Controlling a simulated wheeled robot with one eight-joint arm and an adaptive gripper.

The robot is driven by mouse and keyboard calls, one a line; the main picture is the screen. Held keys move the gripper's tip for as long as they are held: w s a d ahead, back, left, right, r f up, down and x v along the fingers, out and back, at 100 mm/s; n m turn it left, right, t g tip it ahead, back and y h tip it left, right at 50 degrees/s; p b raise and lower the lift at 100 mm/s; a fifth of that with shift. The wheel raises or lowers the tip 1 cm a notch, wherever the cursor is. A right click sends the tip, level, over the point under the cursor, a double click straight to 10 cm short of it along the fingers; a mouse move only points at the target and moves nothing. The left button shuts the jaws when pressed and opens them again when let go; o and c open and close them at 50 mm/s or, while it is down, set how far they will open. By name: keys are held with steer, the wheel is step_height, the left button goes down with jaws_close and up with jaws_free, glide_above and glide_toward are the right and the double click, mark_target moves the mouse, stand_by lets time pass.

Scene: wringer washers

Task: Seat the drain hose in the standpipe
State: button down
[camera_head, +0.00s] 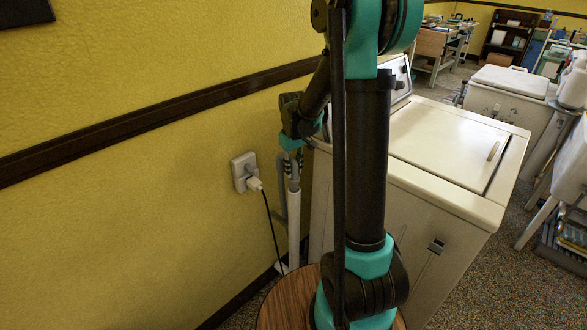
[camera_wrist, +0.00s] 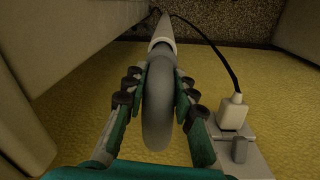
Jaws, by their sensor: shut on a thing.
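The grey drain hose (camera_wrist: 158,105) is a thick curved tube between my gripper's fingers (camera_wrist: 157,90) in the wrist view. My gripper is shut on it, with dark finger pads on both sides. In the head view, my gripper (camera_head: 292,165) is beside the yellow wall, partly hidden by my arm. The white standpipe (camera_head: 294,228) rises upright directly below it. In the wrist view, the hose's far end meets the standpipe's pale rim (camera_wrist: 162,44). How deep it sits inside cannot be told. Another grey length of hose (camera_head: 281,198) hangs left of the standpipe.
A wall outlet (camera_head: 243,170) with a white plug (camera_head: 254,184) and black cord is close left of the standpipe. The cream washer (camera_head: 445,150) stands close to its right. A round wooden top (camera_head: 285,300) is in front. My arm blocks the middle of the head view.

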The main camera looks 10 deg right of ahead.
mark_target(294, 178)
steer(key=shift+s+f, duration=0.1)
steer(key=shift+f, duration=2.3)
stand_by(1.9)
steer(key=c, duration=1.2)
jaws_free()
steer(key=shift+o, duration=0.7)
steer(key=o, duration=0.4)
steer(key=shift+s+r, duration=0.1)
steer(key=shift+r, duration=3.4)
